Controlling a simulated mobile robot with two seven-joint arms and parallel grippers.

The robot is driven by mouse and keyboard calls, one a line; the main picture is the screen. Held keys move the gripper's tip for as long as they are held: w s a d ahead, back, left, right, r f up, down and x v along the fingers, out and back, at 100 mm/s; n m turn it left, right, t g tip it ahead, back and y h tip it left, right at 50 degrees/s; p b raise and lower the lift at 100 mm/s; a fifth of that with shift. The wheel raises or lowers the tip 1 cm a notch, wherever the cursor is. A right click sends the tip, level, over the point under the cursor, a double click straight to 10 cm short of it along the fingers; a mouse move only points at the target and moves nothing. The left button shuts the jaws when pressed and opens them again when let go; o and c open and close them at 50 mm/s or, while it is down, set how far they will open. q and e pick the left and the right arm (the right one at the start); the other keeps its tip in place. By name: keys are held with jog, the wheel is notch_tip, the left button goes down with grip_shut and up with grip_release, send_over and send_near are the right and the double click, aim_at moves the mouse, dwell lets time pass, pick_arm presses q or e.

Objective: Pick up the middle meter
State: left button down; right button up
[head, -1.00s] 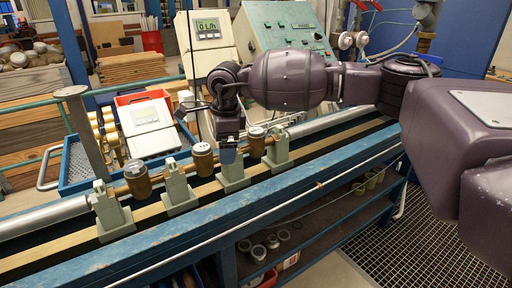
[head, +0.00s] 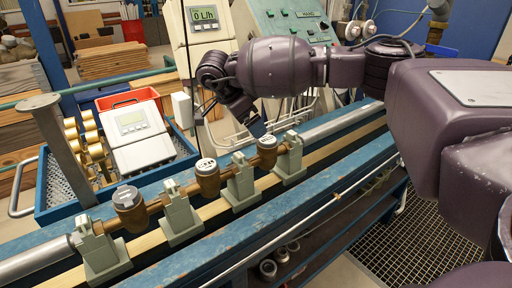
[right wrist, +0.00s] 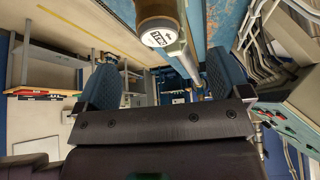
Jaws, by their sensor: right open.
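Three brass meters sit in a row on the pipe along the bench in the head view. The middle meter (head: 207,177) has a white round face on top. The left meter (head: 130,208) has a grey lid, and the right meter (head: 267,151) has a pale face. My right gripper (head: 262,128) is tilted down just behind the right meter, to the right of the middle one. In the right wrist view its two blue-padded fingers (right wrist: 160,82) are wide apart and empty. A meter (right wrist: 158,36) with a white label shows beyond them; which one is unclear. My left gripper is out of view.
Grey clamp supports (head: 180,214) stand between and beside the meters. A blue crate (head: 58,200) with a white display unit (head: 138,136) stands behind the bench at left. A control panel (head: 290,25) stands behind my right arm.

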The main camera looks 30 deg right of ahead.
aim_at(267, 139)
jog(key=x, duration=0.5)
jog(key=shift+d, duration=0.1)
jog(key=shift+s+d+f, duration=0.2)
jog(key=shift+d+f, duration=0.25)
jog(key=shift+f, duration=0.1)
jog(key=x, duration=0.3)
jog(key=shift+s+d, duration=0.1)
jog(key=shift+d, duration=0.2)
jog(key=shift+d+f, duration=0.2)
jog(key=shift+f, duration=0.2)
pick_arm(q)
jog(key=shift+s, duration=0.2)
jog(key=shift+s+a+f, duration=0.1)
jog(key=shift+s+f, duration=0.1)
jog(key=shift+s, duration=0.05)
pick_arm(e)
jog(key=shift+r, duration=0.1)
jog(key=c, duration=1.5)
